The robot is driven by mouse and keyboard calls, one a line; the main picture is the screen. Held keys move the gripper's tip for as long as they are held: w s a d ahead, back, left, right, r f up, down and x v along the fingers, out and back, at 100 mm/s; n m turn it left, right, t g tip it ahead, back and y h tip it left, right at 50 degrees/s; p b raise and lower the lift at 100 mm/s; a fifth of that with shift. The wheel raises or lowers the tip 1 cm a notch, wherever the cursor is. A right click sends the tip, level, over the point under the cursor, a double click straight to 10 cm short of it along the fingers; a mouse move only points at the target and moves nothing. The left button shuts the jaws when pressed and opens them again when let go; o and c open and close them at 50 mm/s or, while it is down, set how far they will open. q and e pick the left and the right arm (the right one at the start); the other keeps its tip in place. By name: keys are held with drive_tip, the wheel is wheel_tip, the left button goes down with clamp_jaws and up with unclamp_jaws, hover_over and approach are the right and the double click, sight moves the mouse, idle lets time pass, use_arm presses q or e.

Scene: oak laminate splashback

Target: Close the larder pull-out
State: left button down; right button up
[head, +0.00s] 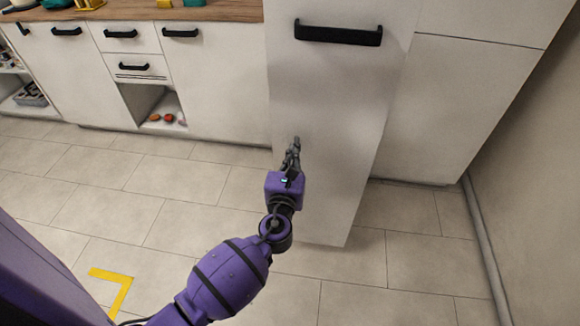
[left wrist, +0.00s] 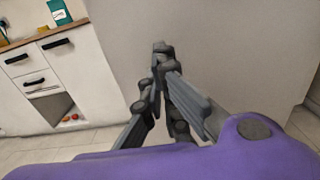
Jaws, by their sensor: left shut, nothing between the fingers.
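The larder pull-out (head: 330,105) is a tall white front with a black bar handle (head: 338,35) near the top of the head view. It stands forward of the cabinets beside it. My left gripper (head: 296,142) is shut and empty, in front of the lower left part of this front, below the handle. In the left wrist view the shut fingers (left wrist: 160,50) point at the pale front panel (left wrist: 215,45). I cannot tell whether the fingertips touch it. My right gripper is not in either view.
White base cabinets (head: 220,82) with black handles and a wooden worktop (head: 180,12) stand to the left. A low open niche (head: 152,105) holds a few red and orange items. A wall (head: 535,140) bounds the right. The tiled floor (head: 180,175) is clear, with a yellow corner mark (head: 122,280).

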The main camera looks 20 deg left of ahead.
use_arm(q)
drive_tip(key=shift+x, duration=1.15)
drive_tip(key=shift+w, duration=0.1)
